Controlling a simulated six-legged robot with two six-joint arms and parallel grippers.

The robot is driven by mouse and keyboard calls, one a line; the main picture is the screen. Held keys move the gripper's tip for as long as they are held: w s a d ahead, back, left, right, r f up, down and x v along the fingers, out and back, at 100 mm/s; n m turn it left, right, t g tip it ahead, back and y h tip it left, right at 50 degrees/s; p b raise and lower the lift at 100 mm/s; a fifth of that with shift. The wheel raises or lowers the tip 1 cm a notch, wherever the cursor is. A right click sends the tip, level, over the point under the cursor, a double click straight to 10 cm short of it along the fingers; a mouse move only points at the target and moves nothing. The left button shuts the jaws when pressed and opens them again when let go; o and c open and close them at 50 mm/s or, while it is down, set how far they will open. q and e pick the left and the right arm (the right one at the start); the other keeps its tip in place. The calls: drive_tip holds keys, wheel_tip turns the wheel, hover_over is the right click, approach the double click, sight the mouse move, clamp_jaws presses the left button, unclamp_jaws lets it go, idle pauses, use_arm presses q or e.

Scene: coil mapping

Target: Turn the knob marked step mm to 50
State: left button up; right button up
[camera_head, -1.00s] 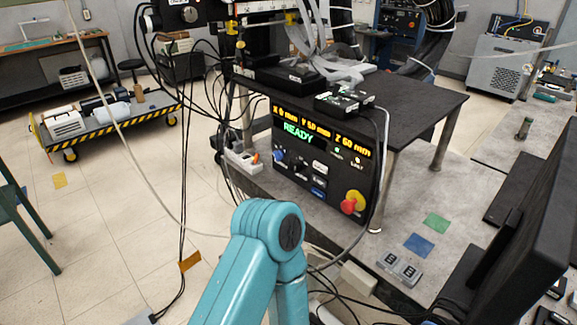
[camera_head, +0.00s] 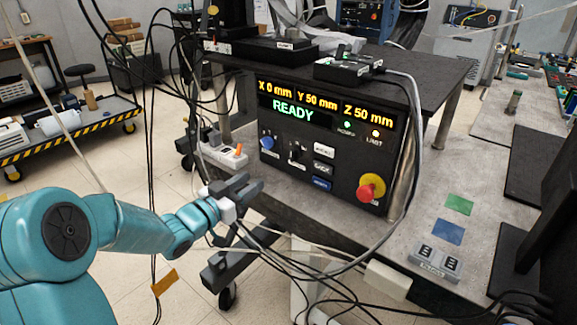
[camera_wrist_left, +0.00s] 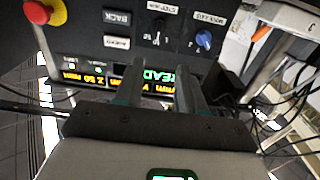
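A black control panel (camera_head: 335,170) shows "READY" with "X 0 mm Y 50 mm Z 50 mm" on its display. The step mm knob (camera_head: 295,152) is small and black on the panel's left half, right of a blue knob (camera_head: 267,142). In my left wrist view the panel is upside down, and the step knob (camera_wrist_left: 158,36) shows a light pointer mark; its setting is too small to read. My left gripper (camera_head: 258,186) is apart from the panel, below and left of the knobs. Its fingers (camera_wrist_left: 160,68) are open with nothing between them. My right gripper is out of view.
A red stop button (camera_head: 370,187) sits at the panel's lower right, beside several push buttons (camera_head: 322,168). Cables (camera_head: 400,225) loop past the panel's right side and below it. A white power strip (camera_head: 222,154) stands at left. A dark shelf (camera_head: 400,88) overhangs the panel.

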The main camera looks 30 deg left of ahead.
sight(291, 155)
use_arm(q)
drive_tip(key=w, duration=0.5)
drive_tip(key=w+d, duration=0.1)
drive_tip(key=w, duration=0.8)
drive_tip(key=shift+w+d+p, duration=0.3)
drive_tip(key=shift+p, duration=0.1)
drive_tip(key=shift+a, duration=0.1)
clamp_jaws()
